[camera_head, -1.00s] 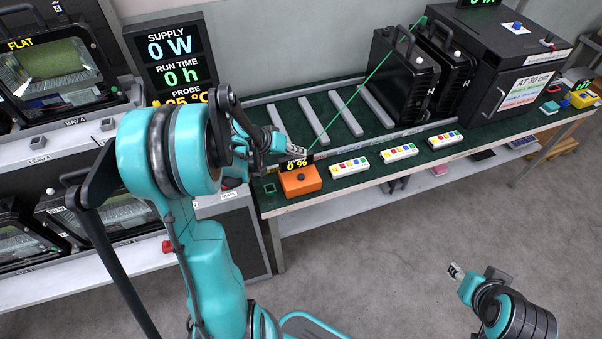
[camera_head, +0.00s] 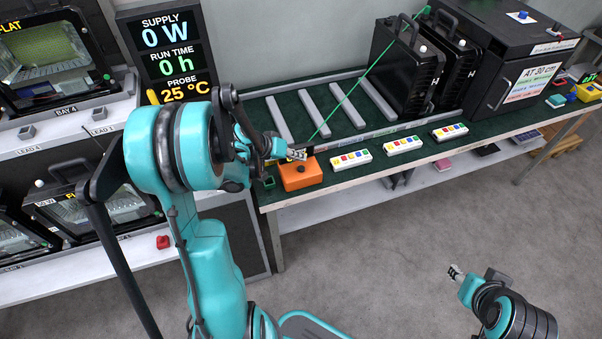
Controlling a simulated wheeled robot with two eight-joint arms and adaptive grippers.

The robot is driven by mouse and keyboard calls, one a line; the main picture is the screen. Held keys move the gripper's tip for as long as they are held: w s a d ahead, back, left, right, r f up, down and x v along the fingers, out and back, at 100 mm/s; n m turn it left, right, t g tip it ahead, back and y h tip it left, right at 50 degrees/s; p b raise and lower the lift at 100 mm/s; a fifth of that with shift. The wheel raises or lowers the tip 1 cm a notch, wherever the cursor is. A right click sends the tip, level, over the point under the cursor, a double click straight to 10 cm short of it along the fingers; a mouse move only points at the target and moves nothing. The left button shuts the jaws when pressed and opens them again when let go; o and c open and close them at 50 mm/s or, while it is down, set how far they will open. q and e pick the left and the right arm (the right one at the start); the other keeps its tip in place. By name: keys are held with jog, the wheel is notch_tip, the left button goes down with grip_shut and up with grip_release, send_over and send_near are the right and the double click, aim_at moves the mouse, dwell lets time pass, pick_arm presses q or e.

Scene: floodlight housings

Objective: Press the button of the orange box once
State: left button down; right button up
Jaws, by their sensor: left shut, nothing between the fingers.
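The orange box (camera_head: 301,178) sits at the front left end of the green-topped bench. A small dark round spot shows on its top, likely the button. My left gripper (camera_head: 299,155) is shut and empty, just above the back of the box, its fingertips pointing right. It covers most of the small display behind the box. I cannot tell whether it touches the box. My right gripper (camera_head: 455,271) is far off at the lower right, over the floor; its fingers are too small to read.
Several white strips with coloured buttons (camera_head: 352,160) lie along the bench's front edge, right of the box. Black floodlight housings (camera_head: 405,70) and a black cabinet (camera_head: 520,75) stand behind at the right. A supply display (camera_head: 172,58) stands at the left.

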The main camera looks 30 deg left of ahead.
aim_at(299, 169)
pick_arm(q)
jog(key=shift+f+b, duration=0.55)
jog(key=shift+f, duration=0.5)
jog(key=shift+f, duration=0.1)
dwell(0.5)
jog(key=shift+f+b, duration=0.3)
jog(key=shift+b, duration=0.1)
jog(key=shift+f+b, duration=0.4)
dwell(0.5)
jog(key=shift+r, duration=0.15)
jog(key=shift+r+p, duration=0.6)
jog(key=shift+r, duration=0.1)
notch_tip(299, 169, up, 5)
jog(key=p, duration=0.4)
